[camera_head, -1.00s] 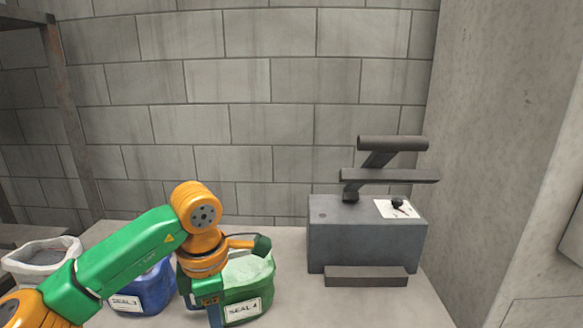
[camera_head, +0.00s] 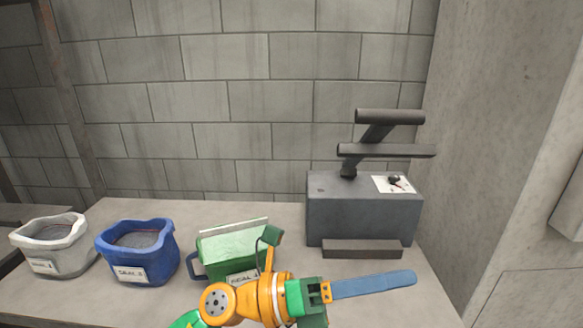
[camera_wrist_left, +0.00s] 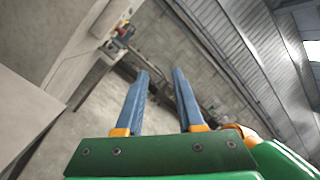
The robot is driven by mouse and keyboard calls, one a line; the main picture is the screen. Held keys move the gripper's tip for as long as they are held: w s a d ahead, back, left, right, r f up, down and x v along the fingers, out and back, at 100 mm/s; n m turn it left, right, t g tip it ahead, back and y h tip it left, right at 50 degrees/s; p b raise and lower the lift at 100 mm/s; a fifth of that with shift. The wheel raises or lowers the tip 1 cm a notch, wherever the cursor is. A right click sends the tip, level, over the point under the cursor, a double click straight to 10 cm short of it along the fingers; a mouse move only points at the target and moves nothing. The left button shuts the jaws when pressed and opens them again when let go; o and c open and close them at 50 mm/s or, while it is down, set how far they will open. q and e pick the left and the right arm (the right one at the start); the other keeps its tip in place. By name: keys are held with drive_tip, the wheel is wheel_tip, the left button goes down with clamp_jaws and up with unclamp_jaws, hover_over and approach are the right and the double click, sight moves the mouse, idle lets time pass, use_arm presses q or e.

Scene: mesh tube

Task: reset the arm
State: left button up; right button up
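My left gripper (camera_head: 410,279) reaches in from the bottom of the head view, its blue fingers pointing right, in front of the grey machine (camera_head: 362,212). In the left wrist view the two blue fingers (camera_wrist_left: 160,76) stand apart with nothing between them. They point towards open room and a distant wall there. The green labelled container (camera_head: 232,250) is just behind my wrist in the head view, its lower part and label partly hidden. My right gripper is in neither view.
A blue labelled bag (camera_head: 138,252) and a white labelled bag (camera_head: 50,245) stand to the left on the pale table (camera_head: 90,300). The machine has dark bar handles (camera_head: 390,117) on top. A block wall stands behind and a concrete wall (camera_head: 490,120) at right.

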use_arm(q)
drive_tip(key=w+a+f+n+t+y, duration=0.1)
drive_tip(key=w+a+n+t+y, duration=0.4)
drive_tip(key=n+t, duration=0.65)
drive_tip(key=w+a+n+t+y, duration=0.3)
drive_tip(key=w+a+n+t, duration=0.35)
drive_tip(key=n, duration=0.75)
drive_tip(key=s+a+f+n+g+y, duration=0.1)
drive_tip(key=a+f+n+g+y, duration=0.1)
drive_tip(key=a+f+n+y, duration=1.1)
drive_tip(key=s+a+f+n+g, duration=0.2)
drive_tip(key=s+f+g, duration=0.4)
drive_tip(key=s+f, duration=0.45)
drive_tip(key=s+a+f+n+g, duration=0.2)
drive_tip(key=s+f+g, duration=0.4)
drive_tip(key=s+f, duration=0.45)
drive_tip(key=s+f+g, duration=0.1)
drive_tip(key=s+f, duration=0.1)
drive_tip(key=f, duration=0.7)
drive_tip(key=s+f+g, duration=0.1)
drive_tip(key=s+f, duration=0.2)
drive_tip(key=f, duration=0.6)
drive_tip(key=s+a+f+g, duration=0.1)
drive_tip(key=s+a+f, duration=0.1)
drive_tip(key=s+f, duration=0.6)
drive_tip(key=s, duration=0.3)
drive_tip(key=shift+f+m, duration=0.2)
drive_tip(key=shift+m, duration=0.15)
